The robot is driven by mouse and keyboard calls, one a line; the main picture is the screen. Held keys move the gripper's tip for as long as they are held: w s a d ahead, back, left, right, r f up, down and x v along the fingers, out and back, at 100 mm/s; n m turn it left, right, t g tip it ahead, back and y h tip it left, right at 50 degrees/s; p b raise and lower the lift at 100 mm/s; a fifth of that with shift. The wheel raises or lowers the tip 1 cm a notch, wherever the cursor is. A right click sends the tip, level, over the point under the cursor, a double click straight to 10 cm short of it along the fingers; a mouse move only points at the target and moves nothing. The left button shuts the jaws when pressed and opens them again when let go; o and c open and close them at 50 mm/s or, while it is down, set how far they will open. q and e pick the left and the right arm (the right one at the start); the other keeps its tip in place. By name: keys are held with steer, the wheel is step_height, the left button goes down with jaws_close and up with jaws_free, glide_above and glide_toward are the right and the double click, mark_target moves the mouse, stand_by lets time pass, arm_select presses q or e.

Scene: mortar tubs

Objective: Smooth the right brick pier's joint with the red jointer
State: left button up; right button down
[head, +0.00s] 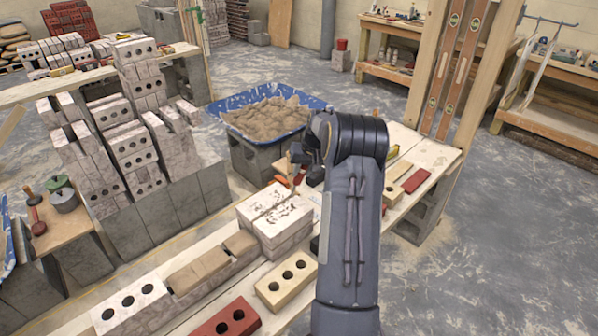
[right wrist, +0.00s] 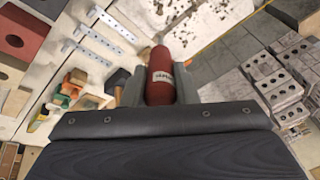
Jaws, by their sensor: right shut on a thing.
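The right brick pier (head: 285,232) is a pale block on the plank bench. Its top carries dark, patchy mortar marks, and part of a speckled pale surface (right wrist: 190,18) shows at the top of the right wrist view. My right gripper (head: 300,165) is beyond the pier's far right side in the head view. It is shut on the red jointer (right wrist: 161,78), whose red handle with a white label stands between the fingers (right wrist: 160,92). The jointer's working end is hidden, and I cannot tell whether it touches the pier. My left gripper is out of view.
Holed bricks, one cream (head: 285,287) and one red (head: 228,322), lie on the near bench. A blue tub of sand (head: 218,108) stands on grey blocks behind. Stacked bricks (head: 130,150) fill the left. Small tools (right wrist: 75,88) lie left in the wrist view.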

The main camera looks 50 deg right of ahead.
steer(key=shift+s+d, duration=0.1)
steer(key=shift+d, duration=0.55)
steer(key=shift+a+f, duration=0.15)
steer(key=shift+a, duration=0.6)
step_height(320, 180, up, 6)
steer(key=a+p, duration=0.2)
steer(key=p, duration=0.1)
steer(key=shift+w, duration=0.25)
steer(key=shift+a, duration=0.1)
